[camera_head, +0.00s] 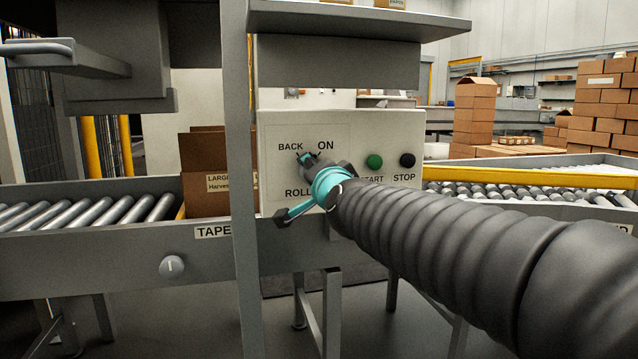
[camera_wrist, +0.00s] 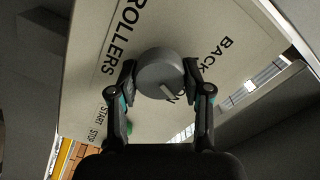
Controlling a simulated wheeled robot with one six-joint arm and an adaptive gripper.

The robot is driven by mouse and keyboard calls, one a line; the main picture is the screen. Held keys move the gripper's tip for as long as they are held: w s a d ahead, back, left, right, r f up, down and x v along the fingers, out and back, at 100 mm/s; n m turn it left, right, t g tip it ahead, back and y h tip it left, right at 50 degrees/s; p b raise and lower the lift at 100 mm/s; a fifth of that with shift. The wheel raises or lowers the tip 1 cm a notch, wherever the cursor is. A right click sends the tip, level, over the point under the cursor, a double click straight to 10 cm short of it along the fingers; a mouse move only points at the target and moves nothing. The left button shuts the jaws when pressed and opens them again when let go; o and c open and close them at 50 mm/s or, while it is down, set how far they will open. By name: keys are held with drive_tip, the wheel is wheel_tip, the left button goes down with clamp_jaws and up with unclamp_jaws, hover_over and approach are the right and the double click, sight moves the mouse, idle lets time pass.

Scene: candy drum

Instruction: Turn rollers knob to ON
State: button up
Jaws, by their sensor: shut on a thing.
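The grey round rollers knob (camera_wrist: 160,74) sits on the pale control panel (camera_head: 400,128) between the ROLLERS, BACK and ON labels. In the wrist view a pale pointer line on the knob lies toward the partly hidden ON label. My gripper (camera_wrist: 160,78) is shut on the knob, one finger on each side. In the head view my gripper (camera_head: 309,163) reaches the panel below BACK and ON. There my gripper and arm hide the knob and part of the ROLLERS label.
A green START button (camera_head: 374,161) and a black STOP button (camera_head: 407,160) are to the right on the panel. A grey post (camera_head: 240,200) stands at its left. Another grey knob (camera_head: 172,266) is on the conveyor front below left. A cardboard box (camera_head: 206,190) stands behind the post.

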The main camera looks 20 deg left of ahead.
drive_tip(key=shift+m+b, duration=0.4)
drive_tip(key=shift+m, duration=0.7)
drive_tip(key=o, duration=1.2)
drive_tip(key=shift+c, duration=0.2)
drive_tip(key=v, duration=1.2)
drive_tip(key=shift+s, duration=0.1)
